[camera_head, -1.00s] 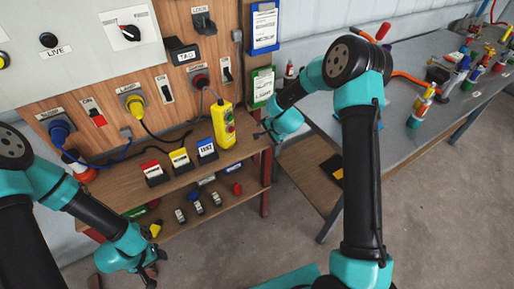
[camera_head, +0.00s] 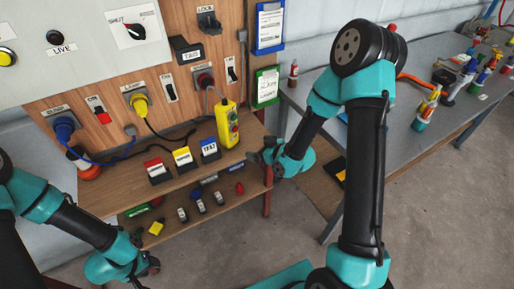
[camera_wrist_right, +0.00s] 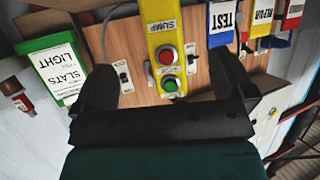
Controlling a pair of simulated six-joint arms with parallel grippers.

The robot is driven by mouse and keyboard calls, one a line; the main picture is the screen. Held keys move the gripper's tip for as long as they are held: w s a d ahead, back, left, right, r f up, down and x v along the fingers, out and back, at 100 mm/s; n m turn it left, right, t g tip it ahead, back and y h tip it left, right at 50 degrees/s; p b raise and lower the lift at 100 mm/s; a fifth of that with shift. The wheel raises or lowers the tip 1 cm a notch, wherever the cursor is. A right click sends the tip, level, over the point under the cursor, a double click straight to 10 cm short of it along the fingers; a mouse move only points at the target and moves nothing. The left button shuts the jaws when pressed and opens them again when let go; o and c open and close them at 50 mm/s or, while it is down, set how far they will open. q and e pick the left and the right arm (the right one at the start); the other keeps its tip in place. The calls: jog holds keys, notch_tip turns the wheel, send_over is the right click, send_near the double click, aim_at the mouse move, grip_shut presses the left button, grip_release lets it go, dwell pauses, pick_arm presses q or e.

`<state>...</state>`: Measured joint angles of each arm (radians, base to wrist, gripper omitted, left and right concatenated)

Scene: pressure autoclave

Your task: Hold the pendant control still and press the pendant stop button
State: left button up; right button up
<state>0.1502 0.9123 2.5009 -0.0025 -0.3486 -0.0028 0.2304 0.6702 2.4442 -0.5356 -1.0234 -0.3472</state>
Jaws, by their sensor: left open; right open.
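The yellow pendant control (camera_head: 228,124) hangs upright on a cable in front of the wooden panel, above the shelf edge. In the right wrist view the pendant (camera_wrist_right: 162,20) carries a red button (camera_wrist_right: 166,55) and a green button (camera_wrist_right: 170,84); the red one is presumably the stop button. My right gripper (camera_head: 260,157) is open and empty, to the right of and below the pendant. In its wrist view the pendant shows between the spread fingers, with no contact visible. My left gripper (camera_head: 146,266) is open and empty, low in front of the shelves, away from the pendant.
Label blocks, including a blue one (camera_head: 209,150), stand on the upper shelf left of the pendant. Small items lie on the lower shelf. A green-framed clipboard (camera_head: 265,86) hangs right of the pendant. A grey bench (camera_head: 420,110) with bottles is at right.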

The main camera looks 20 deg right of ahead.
aim_at(234, 141)
dwell(0.3)
jog(key=x, duration=1.7)
jog(key=shift+w+a, duration=0.1)
jog(key=shift+w, duration=0.15)
jog(key=shift+c, duration=0.5)
jog(key=c, duration=1)
pick_arm(q)
grip_shut()
pick_arm(e)
jog(key=shift+c, duration=0.4)
